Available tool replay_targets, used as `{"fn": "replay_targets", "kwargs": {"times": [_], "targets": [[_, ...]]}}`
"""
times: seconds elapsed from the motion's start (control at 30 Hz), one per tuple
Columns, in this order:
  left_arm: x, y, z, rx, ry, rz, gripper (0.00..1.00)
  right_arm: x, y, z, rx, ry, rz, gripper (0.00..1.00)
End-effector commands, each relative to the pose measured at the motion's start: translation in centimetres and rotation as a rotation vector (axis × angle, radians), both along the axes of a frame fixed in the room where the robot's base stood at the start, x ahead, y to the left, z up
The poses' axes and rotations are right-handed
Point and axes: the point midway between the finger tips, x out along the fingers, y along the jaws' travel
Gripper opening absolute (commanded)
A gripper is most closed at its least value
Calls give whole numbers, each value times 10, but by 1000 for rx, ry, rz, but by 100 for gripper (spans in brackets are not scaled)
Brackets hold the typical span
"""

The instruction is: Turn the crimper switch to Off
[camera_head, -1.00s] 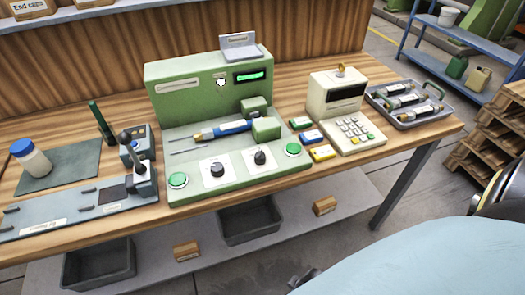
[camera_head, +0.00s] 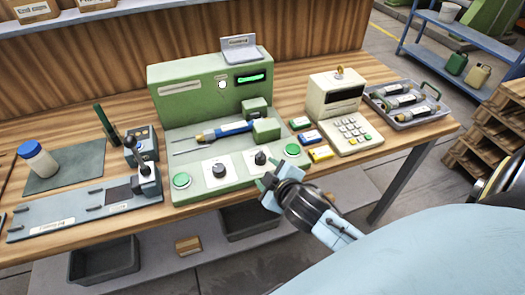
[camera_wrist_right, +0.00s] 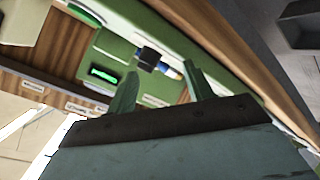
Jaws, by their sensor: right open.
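The green crimper machine (camera_head: 205,103) stands on the bench with a lit green display (camera_head: 251,77). Its front deck has two black rotary knobs on white plates, a left knob (camera_head: 219,171) and a right knob (camera_head: 260,157). Their labels are too small to read. My right gripper (camera_head: 268,186) is open and empty, just in front of the deck's front edge, below and right of the right knob and apart from it. In the right wrist view the open fingers (camera_wrist_right: 160,88) point toward the green machine; a dark block shows between and beyond them. My left gripper is not in view.
Green buttons (camera_head: 181,180) flank the knobs on the deck. A blue-handled tool (camera_head: 232,128) lies behind them. A keypad terminal (camera_head: 340,110) and small coloured boxes (camera_head: 321,154) stand to the right. A grey lever fixture (camera_head: 88,207) lies left.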

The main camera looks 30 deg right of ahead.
Motion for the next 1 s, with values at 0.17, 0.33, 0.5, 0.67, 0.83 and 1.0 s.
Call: {"fn": "replay_targets", "kwargs": {"times": [0.17, 0.33, 0.5, 0.67, 0.83, 1.0], "targets": [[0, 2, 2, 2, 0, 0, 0, 64, 13, 96, -361, -410, 281, 52], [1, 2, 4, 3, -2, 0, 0, 85, 56, 169, -781, -766, 634, 52], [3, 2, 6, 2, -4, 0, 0, 78, 93, 187, -1219, -997, 1047, 52], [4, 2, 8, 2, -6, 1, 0, 67, 87, 163, -1603, -1052, 1499, 52], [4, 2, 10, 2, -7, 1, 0, 61, 28, 131, -1892, -898, 2003, 52], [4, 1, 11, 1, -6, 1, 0, 55, -39, 121, 1962, 643, -2347, 52]]}}
